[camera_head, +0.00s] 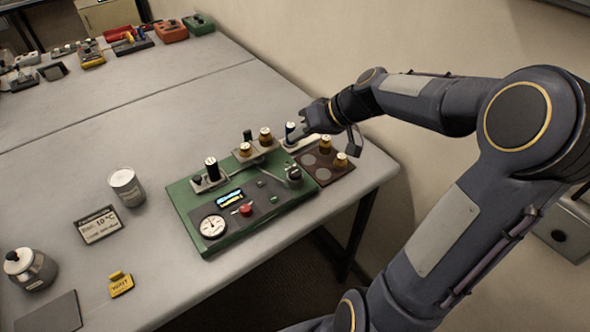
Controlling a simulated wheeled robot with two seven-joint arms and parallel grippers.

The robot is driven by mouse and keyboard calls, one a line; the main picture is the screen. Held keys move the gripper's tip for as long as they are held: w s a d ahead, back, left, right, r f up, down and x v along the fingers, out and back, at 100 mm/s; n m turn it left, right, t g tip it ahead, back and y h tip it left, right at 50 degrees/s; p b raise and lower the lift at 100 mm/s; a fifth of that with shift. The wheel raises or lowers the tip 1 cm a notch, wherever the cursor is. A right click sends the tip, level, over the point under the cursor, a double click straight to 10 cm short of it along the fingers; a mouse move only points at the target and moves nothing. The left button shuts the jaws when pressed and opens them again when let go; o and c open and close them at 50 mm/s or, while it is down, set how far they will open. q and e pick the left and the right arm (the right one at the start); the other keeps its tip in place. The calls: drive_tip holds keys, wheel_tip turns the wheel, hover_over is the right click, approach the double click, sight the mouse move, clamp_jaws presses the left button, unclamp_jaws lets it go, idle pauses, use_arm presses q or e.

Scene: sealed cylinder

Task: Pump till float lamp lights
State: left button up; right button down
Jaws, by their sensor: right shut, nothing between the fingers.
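A green base (192,226) with a dark panel stands on the table. I cannot tell which part is the pump or the float lamp, or whether a lamp is lit. My right gripper (303,133) is shut and empty, right beside this cylinder; touching or apart is unclear. My left gripper is out of view.
Brass-coloured weights (326,145) stand on a brown board (322,177) at the right table edge. The table's middle back is clear.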

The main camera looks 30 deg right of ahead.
drive_tip(key=shift+f, duration=0.1)
idle(0.3)
drive_tip(key=b, duration=0.6)
approach(292, 171)
drive_tip(key=w+a, duration=0.1)
drive_tip(key=w+a+f, duration=0.2)
drive_tip(key=w, duration=0.1)
drive_tip(key=shift+a, duration=0.2)
drive_tip(key=shift+f, duration=0.35)
drive_tip(key=shift+f+b, duration=0.1)
drive_tip(key=shift+b, duration=0.2)
idle(0.7)
drive_tip(key=shift+f+b, duration=0.35)
drive_tip(key=shift+b, duration=0.2)
drive_tip(key=shift+f+b, duration=0.9)
drive_tip(key=shift+b, duration=0.05)
idle(0.9)
drive_tip(key=shift+r, duration=0.15)
drive_tip(key=shift+r+p, duration=0.8)
drive_tip(key=shift+r, duration=0.4)
